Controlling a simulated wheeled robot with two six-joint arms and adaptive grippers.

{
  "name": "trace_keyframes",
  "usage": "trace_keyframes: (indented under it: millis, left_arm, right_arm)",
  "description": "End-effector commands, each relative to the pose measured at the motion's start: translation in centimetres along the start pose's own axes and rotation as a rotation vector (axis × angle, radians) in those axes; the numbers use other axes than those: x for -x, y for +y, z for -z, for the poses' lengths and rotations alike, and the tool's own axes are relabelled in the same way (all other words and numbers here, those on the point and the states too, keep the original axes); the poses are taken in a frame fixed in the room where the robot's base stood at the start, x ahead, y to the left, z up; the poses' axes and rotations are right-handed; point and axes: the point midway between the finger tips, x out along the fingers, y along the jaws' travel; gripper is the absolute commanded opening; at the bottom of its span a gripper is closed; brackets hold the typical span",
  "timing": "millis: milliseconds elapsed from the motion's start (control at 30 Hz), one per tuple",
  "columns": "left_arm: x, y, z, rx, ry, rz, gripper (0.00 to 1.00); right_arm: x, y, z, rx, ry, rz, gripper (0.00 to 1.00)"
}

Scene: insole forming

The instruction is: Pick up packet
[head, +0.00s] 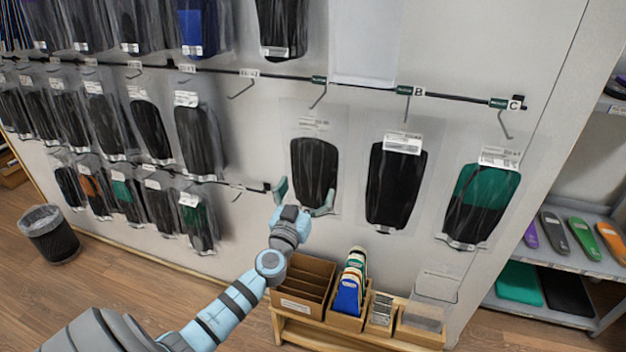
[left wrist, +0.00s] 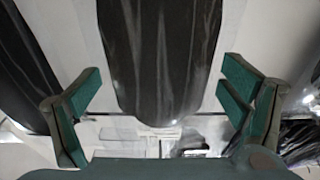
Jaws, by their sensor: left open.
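Several clear packets with dark insoles hang on the wall. The packet (head: 315,165) under the unlabelled hook at the left of the row of three is in front of my left gripper (head: 305,198). My left gripper is open, with one finger on each side of the lower part of this packet in the head view. In the left wrist view, the dark packet (left wrist: 158,60) lies between the two open green-padded fingers (left wrist: 160,98). I cannot tell whether the fingers touch it. My right gripper is not in view.
The packet under hook B (head: 396,185) and the green and black packet under hook C (head: 482,203) hang to the right. A wooden bench with boxes (head: 300,285) stands below. A shelf (head: 560,262) is at the right, and a bin (head: 48,235) at the far left.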

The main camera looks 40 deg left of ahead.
Motion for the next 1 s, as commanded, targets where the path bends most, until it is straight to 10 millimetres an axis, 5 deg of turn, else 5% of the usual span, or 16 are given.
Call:
trace_keyframes:
  millis: [100,300,667,1000]
  left_arm:
    - [-1.7,0.0,-0.3,0.0,0.0,0.001,0.91]
    - [-1.9,0.0,-0.1,-0.001,-0.001,0.0,0.91]
    - [-1.9,0.0,-0.1,0.0,-0.001,0.0,0.36]
    - [-2.0,0.0,0.5,0.0,-0.002,0.0,0.36]
  right_arm:
    - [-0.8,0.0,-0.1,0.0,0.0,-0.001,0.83]
    - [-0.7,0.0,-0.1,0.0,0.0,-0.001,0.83]
    - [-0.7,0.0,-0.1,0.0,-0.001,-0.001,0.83]
    - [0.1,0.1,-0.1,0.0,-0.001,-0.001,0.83]
